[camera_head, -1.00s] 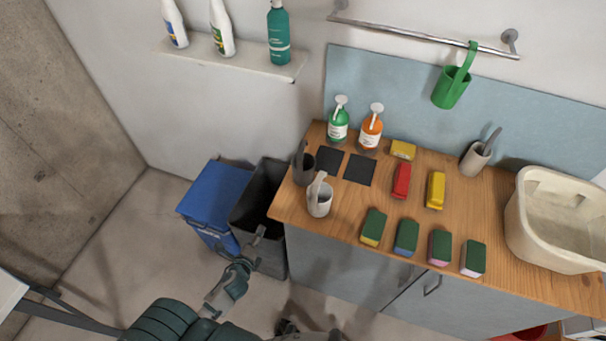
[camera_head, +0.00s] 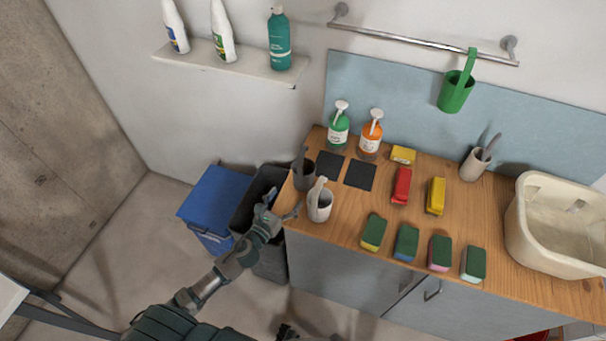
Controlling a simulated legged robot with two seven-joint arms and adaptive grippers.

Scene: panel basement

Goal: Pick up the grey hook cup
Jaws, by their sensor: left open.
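A dark grey hook cup (camera_head: 303,177) stands upright at the left end of the wooden counter, its hook rising above the rim. A white hook cup (camera_head: 319,204) stands just in front of it. A beige-grey cup (camera_head: 474,164) with a hook stands farther right, near the back. My left gripper (camera_head: 279,209) is open and empty, beside the counter's left edge. It is left of the white cup and below the dark grey cup in the picture, apart from both. A dark part at the bottom edge may be my right gripper; its jaws cannot be made out.
Green (camera_head: 338,128) and orange (camera_head: 370,135) pump bottles stand behind two dark squares. Several sponges (camera_head: 407,243) lie along the counter front. A cream basin (camera_head: 520,225) stands at right. A green hook cup (camera_head: 456,92) hangs on the rail. Blue (camera_head: 214,198) and black (camera_head: 243,212) bins stand left.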

